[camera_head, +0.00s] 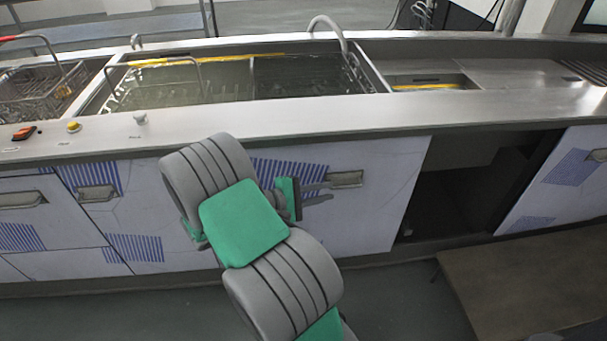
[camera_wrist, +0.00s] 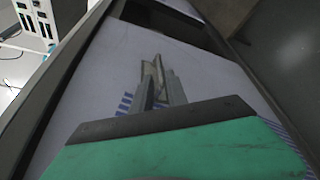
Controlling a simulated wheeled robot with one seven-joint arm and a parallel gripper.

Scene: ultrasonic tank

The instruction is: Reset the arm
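My grey and green arm reaches up from the bottom middle of the head view and bends in front of the counter's cabinet doors. My gripper (camera_head: 327,191) is at its end, pointing right, just below and left of a cabinet door handle (camera_head: 346,178) in that view. Whether it touches the door cannot be told. In the wrist view, my gripper (camera_wrist: 158,65) shows two narrow fingers with a small gap, in front of a white and blue-striped door. No held object can be made out.
A steel counter (camera_head: 270,115) runs above the arm, with a water-filled tank (camera_head: 220,82) and a wire basket (camera_head: 35,90). An open dark cabinet bay (camera_head: 455,195) is to the right. A low brown table (camera_head: 530,280) stands at lower right. Floor shows at lower left.

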